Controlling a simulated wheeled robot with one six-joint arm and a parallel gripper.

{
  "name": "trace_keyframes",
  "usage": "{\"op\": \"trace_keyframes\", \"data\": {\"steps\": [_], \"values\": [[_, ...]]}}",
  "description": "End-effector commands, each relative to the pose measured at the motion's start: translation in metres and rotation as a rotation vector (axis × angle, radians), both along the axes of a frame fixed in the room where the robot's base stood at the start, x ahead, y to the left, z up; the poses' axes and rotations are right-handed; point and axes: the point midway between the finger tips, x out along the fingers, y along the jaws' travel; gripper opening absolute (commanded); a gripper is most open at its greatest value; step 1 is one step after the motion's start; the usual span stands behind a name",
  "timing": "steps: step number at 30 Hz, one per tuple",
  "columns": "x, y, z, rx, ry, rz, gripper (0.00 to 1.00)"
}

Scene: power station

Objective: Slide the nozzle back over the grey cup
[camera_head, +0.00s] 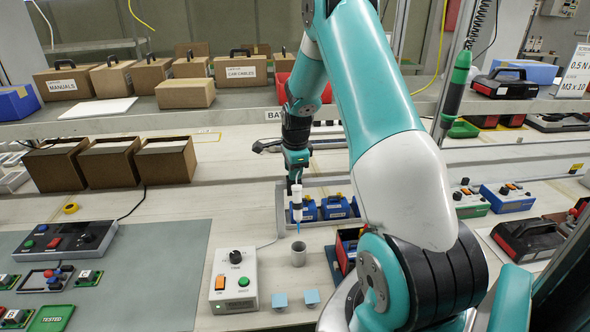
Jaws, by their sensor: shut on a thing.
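The nozzle (297,207) is a slim white upright body with a thin blue tip pointing down. My gripper (295,180) comes down from above and is shut on its upper part; the fingertips are small in this view. The grey cup (298,256) is a short open cylinder standing on the bench. In the picture the blue tip sits just above the cup's rim, with a small gap. I cannot tell from this one view whether the tip is exactly over the cup in depth.
A control box (234,281) with a black knob stands left of the cup. Blue parts (335,207) sit in a grey tray behind the nozzle. A red and black item (345,250) is close right. My arm hides the bench beyond.

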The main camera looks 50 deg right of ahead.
Motion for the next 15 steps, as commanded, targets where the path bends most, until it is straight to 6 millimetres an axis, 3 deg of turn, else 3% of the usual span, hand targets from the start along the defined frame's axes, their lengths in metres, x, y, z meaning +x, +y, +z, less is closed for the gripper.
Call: {"op": "trace_keyframes", "data": {"steps": [4, 5, 7, 15], "values": [[0.0044, 0.0030, 0.0018, 0.001, -0.010, 0.010, 0.00], [0.0044, 0.0031, 0.0018, 0.001, -0.010, 0.010, 0.37], [0.0040, 0.0027, 0.0017, 0.001, -0.009, 0.010, 0.53], [0.0017, 0.0011, 0.0011, 0.001, -0.005, 0.006, 0.55]]}}
